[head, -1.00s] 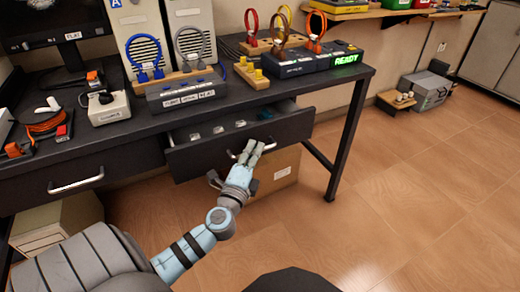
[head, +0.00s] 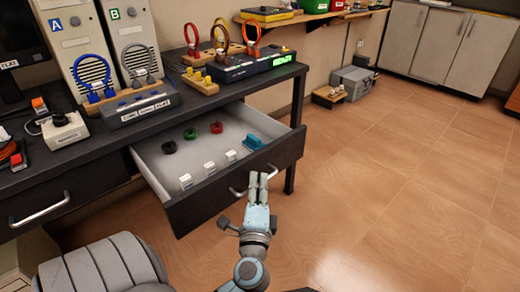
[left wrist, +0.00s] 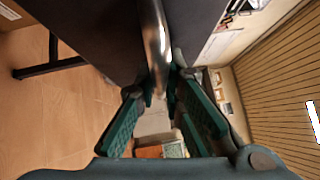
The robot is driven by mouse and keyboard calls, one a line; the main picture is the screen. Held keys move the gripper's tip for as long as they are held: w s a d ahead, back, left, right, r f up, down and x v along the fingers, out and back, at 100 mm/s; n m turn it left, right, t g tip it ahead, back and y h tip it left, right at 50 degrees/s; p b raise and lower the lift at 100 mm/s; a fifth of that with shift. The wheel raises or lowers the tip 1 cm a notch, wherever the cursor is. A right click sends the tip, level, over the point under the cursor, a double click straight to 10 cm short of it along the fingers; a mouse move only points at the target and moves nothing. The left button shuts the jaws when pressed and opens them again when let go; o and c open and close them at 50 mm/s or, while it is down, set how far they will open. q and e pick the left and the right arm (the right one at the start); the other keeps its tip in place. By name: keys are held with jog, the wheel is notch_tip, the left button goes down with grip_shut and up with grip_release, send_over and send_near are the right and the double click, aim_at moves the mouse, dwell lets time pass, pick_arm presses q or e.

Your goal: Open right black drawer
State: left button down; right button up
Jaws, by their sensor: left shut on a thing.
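The right black drawer (head: 215,200) stands well open under the desk, its light inside showing in the head view. My left gripper (head: 258,180) is at the drawer's front, shut on its silver handle (head: 237,193). In the left wrist view the handle (left wrist: 155,45) runs as a shiny bar down between the fingertips of my left gripper (left wrist: 160,88). The drawer's dark front (left wrist: 95,30) lies beside the bar. Part of the handle is hidden by the fingers. My right gripper is not in view.
The drawer holds black, green and red round pieces (head: 190,134), white pieces (head: 209,168) and a blue piece (head: 253,142). A closed left drawer (head: 70,195) is beside it. A desk leg (head: 291,178) stands right of the drawer. The wooden floor (head: 400,200) at right is clear.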

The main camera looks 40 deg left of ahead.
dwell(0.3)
pick_arm(q)
jog(key=c, duration=1.7)
grip_release()
